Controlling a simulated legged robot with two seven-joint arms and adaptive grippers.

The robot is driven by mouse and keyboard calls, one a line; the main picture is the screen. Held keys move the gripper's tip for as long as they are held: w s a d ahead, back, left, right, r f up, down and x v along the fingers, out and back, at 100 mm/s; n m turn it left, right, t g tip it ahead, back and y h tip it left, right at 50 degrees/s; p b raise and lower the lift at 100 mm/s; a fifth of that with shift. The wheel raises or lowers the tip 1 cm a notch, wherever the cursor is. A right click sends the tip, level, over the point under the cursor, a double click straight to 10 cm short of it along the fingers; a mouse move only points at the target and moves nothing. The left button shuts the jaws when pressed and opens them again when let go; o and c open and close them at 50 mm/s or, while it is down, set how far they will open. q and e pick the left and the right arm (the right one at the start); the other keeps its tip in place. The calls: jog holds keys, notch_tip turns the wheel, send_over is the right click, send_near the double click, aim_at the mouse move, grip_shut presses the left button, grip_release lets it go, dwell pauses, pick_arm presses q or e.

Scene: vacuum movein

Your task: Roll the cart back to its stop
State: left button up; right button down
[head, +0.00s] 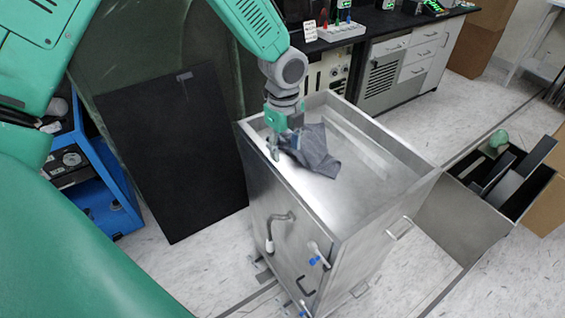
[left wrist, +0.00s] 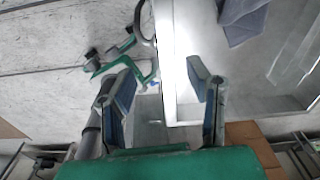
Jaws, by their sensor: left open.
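The cart (head: 290,250) is a stainless steel box with a raised rim and a shallow open top, in the middle of the head view. A crumpled grey-blue cloth (head: 318,158) lies on its top. My left gripper (head: 274,152) is at the cart's left rim, beside the cloth. In the left wrist view its two fingers (left wrist: 160,88) are open and apart, with the cart's bright rim (left wrist: 178,70) showing between them. Whether the fingers touch the rim I cannot tell. I cannot make out a stop for the cart. My right gripper is not in view.
A dark panel (head: 170,150) leans left of the cart, near a blue equipment frame (head: 105,185). A lab bench (head: 385,30) stands behind. A grey bin (head: 465,220) with dark panels is at right. A bent pipe (head: 270,235) and handle (head: 400,229) project from the cart.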

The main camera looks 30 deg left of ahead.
aim_at(284, 169)
pick_arm(q)
jog(key=shift+m, duration=0.6)
jog(key=f, duration=0.3)
jog(key=w+a+f, duration=0.1)
jog(key=f, duration=0.3)
jog(key=f+p, duration=0.1)
jog(key=f, duration=0.3)
jog(key=shift+w+a+f, duration=0.1)
jog(key=shift+w+a, duration=0.15)
jog(key=shift+w, duration=0.1)
grip_shut()
